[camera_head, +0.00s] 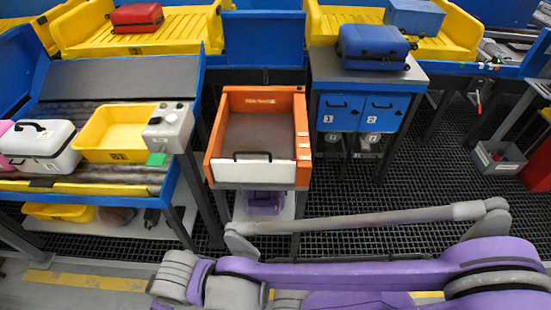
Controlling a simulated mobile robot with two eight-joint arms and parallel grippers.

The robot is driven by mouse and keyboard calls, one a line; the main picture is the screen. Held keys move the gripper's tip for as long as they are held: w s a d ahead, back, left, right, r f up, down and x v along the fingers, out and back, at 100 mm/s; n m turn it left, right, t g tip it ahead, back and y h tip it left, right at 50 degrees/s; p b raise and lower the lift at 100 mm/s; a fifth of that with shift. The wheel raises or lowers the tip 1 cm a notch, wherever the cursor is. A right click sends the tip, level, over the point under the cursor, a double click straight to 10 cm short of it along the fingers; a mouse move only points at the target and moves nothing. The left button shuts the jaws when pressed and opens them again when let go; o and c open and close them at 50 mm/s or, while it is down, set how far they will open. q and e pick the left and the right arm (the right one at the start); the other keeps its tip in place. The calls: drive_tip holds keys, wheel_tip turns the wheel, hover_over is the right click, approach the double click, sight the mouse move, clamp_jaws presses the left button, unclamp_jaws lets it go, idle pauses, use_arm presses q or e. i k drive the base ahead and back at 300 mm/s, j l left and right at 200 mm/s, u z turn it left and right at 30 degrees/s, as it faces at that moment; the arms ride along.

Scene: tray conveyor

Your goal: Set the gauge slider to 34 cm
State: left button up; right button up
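An orange open-topped box (216,132), which looks like the gauge, stands in the middle on a grey stand. It has a grey floor and small white labels on its right wall. A white panel with a black handle (240,171) crosses its near end; this may be the slider, but I cannot be sure. Any scale marks are too small to read. My purple and grey arm lies across the lower right, in front of the stand. No gripper fingers of mine show, so neither gripper can be seen at the box.
On the left, a roller conveyor holds a white case (38,148), a yellow tray (118,127) and a grey control box (170,126). On the right, a blue suitcase (373,46) sits on a table above blue lockers (363,112). Dark grating floor lies right of the box.

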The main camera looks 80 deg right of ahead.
sight(253, 171)
drive_tip(key=z, duration=2.6)
